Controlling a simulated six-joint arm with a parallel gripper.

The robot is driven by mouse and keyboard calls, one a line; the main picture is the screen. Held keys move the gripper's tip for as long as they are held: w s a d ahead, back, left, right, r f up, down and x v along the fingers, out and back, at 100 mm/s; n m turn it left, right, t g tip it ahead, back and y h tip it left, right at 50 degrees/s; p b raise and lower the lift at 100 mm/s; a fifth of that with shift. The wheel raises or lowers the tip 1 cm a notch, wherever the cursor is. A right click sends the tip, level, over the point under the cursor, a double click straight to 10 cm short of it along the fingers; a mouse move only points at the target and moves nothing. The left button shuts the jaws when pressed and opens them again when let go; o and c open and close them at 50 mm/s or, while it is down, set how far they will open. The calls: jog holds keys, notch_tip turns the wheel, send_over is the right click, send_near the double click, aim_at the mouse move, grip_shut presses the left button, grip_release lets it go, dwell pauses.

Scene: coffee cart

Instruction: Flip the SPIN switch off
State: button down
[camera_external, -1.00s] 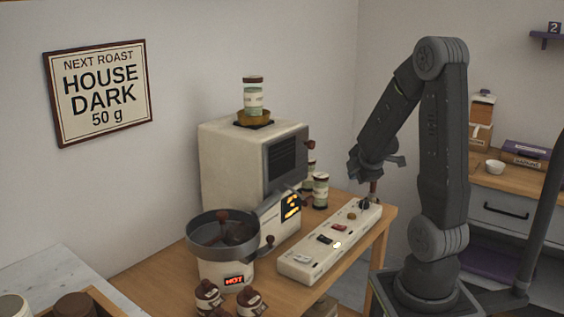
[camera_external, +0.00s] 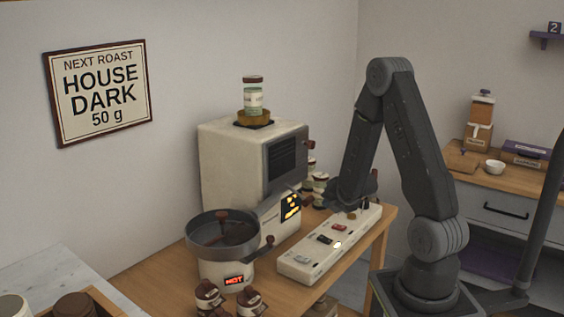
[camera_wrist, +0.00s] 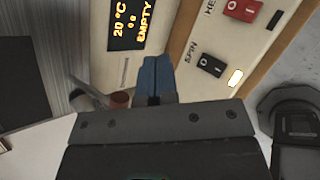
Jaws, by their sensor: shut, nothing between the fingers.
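The SPIN switch (camera_wrist: 211,66) is a black rocker marked O and I in the wrist view. A lit yellow-white lamp (camera_wrist: 236,77) is beside it. In the external view the black switch (camera_external: 325,239) sits on the long cream control panel (camera_external: 300,272), with the glowing lamp (camera_external: 337,245) next to it. My gripper (camera_wrist: 154,72) is shut and empty. Its blue fingertips appear left of the SPIN switch in the wrist view, apart from it. In the external view my gripper is over the far half of the panel, and its fingertips are hard to make out.
A red HEAT switch (camera_wrist: 243,10) is beyond the SPIN switch. Jars (camera_external: 320,181) stand behind my gripper.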

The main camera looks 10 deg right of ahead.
aim_at(324, 237)
jog(key=shift+w+a+f, duration=0.1)
jog(key=shift+w+f, duration=0.05)
jog(key=shift+f, duration=1.3)
jog(key=shift+w+a+f, duration=0.1)
jog(key=shift+a+f, duration=0.05)
jog(key=shift+f, duration=1.25)
jog(key=shift+w+a+f, duration=0.1)
jog(key=shift+w+f, duration=0.05)
jog(key=shift+f, duration=1.3)
jog(key=shift+f, duration=0.45)
jog(key=shift+f, duration=0.3)
jog(key=shift+r, duration=0.75)
jog(key=shift+r, duration=0.1)
jog(key=shift+s+d+r, duration=0.1)
jog(key=shift+s+r, duration=0.05)
jog(key=shift+r, duration=1.05)
jog(key=shift+s+d+r, duration=0.1)
jog(key=shift+r, duration=1.1)
